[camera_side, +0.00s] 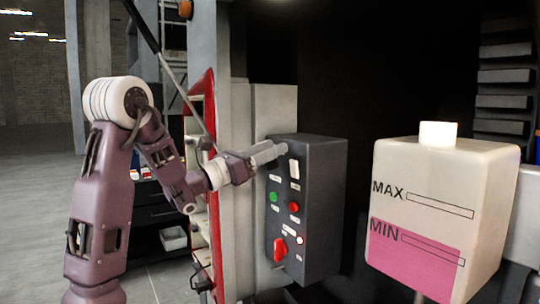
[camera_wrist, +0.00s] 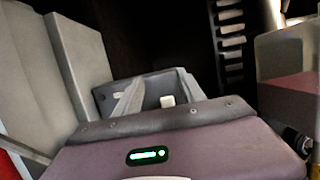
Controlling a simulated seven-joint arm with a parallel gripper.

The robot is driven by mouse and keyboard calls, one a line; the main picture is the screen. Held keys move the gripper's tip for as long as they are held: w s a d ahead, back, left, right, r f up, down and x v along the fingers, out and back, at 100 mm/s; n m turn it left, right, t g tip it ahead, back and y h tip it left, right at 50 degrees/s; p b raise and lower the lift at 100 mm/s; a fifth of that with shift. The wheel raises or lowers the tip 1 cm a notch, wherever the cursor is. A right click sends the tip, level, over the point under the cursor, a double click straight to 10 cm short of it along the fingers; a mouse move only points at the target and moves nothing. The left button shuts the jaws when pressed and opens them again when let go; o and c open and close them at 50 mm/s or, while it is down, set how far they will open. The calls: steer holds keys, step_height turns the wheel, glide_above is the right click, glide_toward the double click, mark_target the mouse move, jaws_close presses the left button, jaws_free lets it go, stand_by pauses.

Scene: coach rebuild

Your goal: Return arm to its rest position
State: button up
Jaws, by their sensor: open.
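My gripper (camera_side: 281,150) is at the upper left of a dark grey control box (camera_side: 322,205), level with its top part. I cannot tell in the side view whether the fingertips touch it. The jaws are open, with nothing seen between them. The box carries a white rocker switch (camera_side: 294,169), a green button (camera_side: 273,197), a red button (camera_side: 294,207) and a red rotary knob (camera_side: 280,250). In the wrist view a grey finger (camera_wrist: 128,100) reaches over the box face, left of the white switch (camera_wrist: 167,101). My purple wrist housing hides the lower part.
A translucent tank (camera_side: 440,165) with a white cap and pink liquid stands to the right, marked MAX and MIN. A grey pillar (camera_side: 240,110) and a red-edged frame (camera_side: 207,90) stand behind my forearm. Open floor (camera_side: 35,200) lies at the left.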

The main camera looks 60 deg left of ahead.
steer(key=d+r+m+g+h, duration=0.1)
steer(key=d+m+g+h, duration=0.2)
steer(key=d+m+h, duration=0.7)
steer(key=s+d+f+m+g+h, duration=0.1)
steer(key=s+d+f+m+g, duration=0.1)
steer(key=s+d+m+g, duration=0.35)
steer(key=s+d+f+m+g, duration=0.2)
steer(key=s+d, duration=0.1)
steer(key=d, duration=0.6)
steer(key=s+d+f+m+g+h, duration=0.15)
steer(key=s+d+m+g, duration=0.25)
steer(key=d, duration=0.4)
steer(key=s+f+m+g+y, duration=0.4)
steer(key=s+f+m+y, duration=0.2)
steer(key=s+f+m, duration=0.4)
steer(key=s+a+f+m+t+y, duration=0.1)
steer(key=a+m+y, duration=0.1)
steer(key=a+y, duration=0.1)
steer(key=s+a+f+m+t+y, duration=0.1)
steer(key=s+a+m+y, duration=0.1)
steer(key=a, duration=0.4)
steer(key=shift+s+a+f+t+y, duration=0.25)
steer(key=shift+f+t+y, duration=0.15)
steer(key=shift+y, duration=0.35)
